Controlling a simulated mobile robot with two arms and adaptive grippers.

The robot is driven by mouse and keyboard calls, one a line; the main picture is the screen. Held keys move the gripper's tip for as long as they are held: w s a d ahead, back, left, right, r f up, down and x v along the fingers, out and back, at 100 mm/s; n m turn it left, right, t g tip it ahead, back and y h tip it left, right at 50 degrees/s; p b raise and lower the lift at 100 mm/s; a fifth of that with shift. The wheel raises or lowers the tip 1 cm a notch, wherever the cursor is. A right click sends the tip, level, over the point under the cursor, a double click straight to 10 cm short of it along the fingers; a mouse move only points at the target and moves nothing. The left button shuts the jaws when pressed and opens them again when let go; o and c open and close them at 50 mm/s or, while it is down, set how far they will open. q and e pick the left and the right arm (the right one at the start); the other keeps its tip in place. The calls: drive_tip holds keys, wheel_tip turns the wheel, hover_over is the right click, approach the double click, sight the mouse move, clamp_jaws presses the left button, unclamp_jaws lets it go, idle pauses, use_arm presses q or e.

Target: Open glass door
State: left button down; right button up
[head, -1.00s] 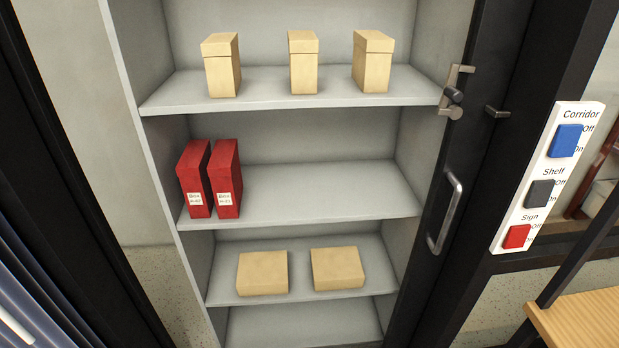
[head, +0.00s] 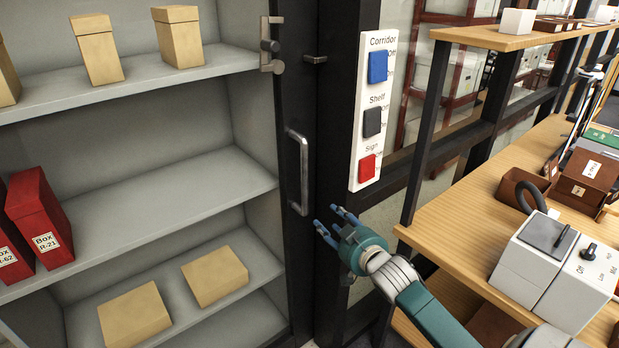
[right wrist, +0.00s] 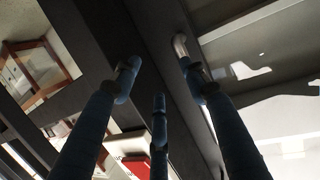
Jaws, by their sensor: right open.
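The glass door's dark frame (head: 290,255) stands along the right side of the shelves, with a silver vertical bar handle (head: 297,170) on it. A metal latch (head: 270,45) is near its top. The door looks closed. My right gripper (head: 330,222) has blue fingers, open and empty. It is just right of and below the handle in the head view, apart from it there. In the right wrist view the handle's metal (right wrist: 181,45) shows beyond the right finger of my right gripper (right wrist: 160,80); contact cannot be told. My left gripper is not in view.
A white switch panel (head: 366,115) with blue, black and red switches is right of the door. Red boxes (head: 38,218) and tan boxes (head: 215,275) stand on the shelves. A wooden bench (head: 455,205) at right carries a white device (head: 545,262) and brown boxes.

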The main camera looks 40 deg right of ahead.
sight(306, 164)
wheel_tip(306, 164, up, 13)
drive_tip(key=a+t+b, duration=0.1)
drive_tip(key=a+t, duration=0.2)
drive_tip(key=w, duration=0.3)
drive_tip(key=w+d+p, duration=0.1)
drive_tip(key=w, duration=0.3)
drive_tip(key=w+p, duration=0.1)
drive_tip(key=w, duration=0.2)
drive_tip(key=shift+w+d+r, duration=0.15)
drive_tip(key=shift+d+r, duration=0.05)
drive_tip(key=shift+d, duration=0.2)
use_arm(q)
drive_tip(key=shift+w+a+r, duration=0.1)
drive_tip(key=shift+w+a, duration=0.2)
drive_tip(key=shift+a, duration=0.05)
use_arm(e)
clamp_jaws()
